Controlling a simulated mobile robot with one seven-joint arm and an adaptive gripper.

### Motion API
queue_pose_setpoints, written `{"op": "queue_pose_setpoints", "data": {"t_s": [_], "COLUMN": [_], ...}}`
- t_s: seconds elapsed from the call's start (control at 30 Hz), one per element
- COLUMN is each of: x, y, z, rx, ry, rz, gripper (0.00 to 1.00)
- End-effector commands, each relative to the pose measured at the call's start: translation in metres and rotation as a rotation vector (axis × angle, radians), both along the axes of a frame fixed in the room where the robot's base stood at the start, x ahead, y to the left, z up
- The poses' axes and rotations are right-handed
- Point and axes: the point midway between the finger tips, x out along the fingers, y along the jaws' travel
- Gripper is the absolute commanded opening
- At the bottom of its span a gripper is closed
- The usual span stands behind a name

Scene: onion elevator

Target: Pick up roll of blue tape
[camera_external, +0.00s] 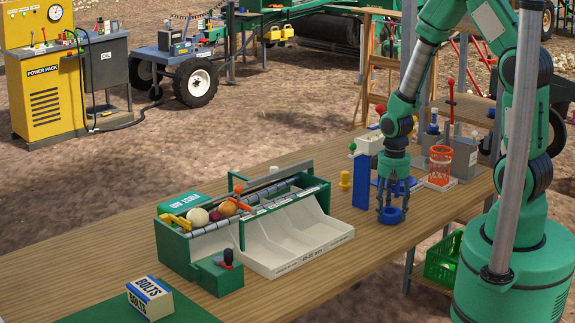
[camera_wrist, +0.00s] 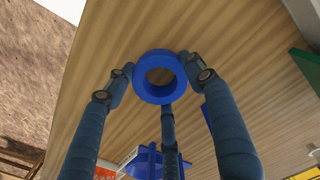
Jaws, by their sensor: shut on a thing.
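The roll of blue tape (camera_external: 391,217) is a thick blue ring at the right part of the wooden table, low at my fingertips. In the wrist view the roll (camera_wrist: 139,78) shows its open hole, with wood grain visible through it. My gripper (camera_external: 392,204) points down and is shut on the roll. In the wrist view, fingers of my gripper (camera_wrist: 158,84) touch its left and right sides, and another finger reaches its near edge. I cannot tell whether the roll rests on the table or hangs just above it.
A blue upright block (camera_external: 361,181) stands just left of my gripper. A yellow peg (camera_external: 345,180) is beside it. An orange basket (camera_external: 440,163) stands to the right. A green and white sorting machine (camera_external: 295,238) fills the table's middle. A bolts box (camera_external: 150,298) lies front left.

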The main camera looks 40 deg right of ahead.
Motion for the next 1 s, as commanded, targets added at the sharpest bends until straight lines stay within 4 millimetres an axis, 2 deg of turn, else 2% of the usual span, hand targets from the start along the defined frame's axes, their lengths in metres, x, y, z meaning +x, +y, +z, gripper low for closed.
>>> {"op": "queue_pose_setpoints", "data": {"t_s": [0.27, 0.8, 1.0], "x": [0.001, -0.104, -0.137], "y": [0.0, 0.006, 0.007], "z": [0.034, 0.042, 0.044], "rx": [-0.001, 0.0, 0.0], "ry": [-0.003, 0.0, 0.001], "rz": [0.0, 0.0, 0.0], "gripper": [0.28, 0.28, 0.28]}}
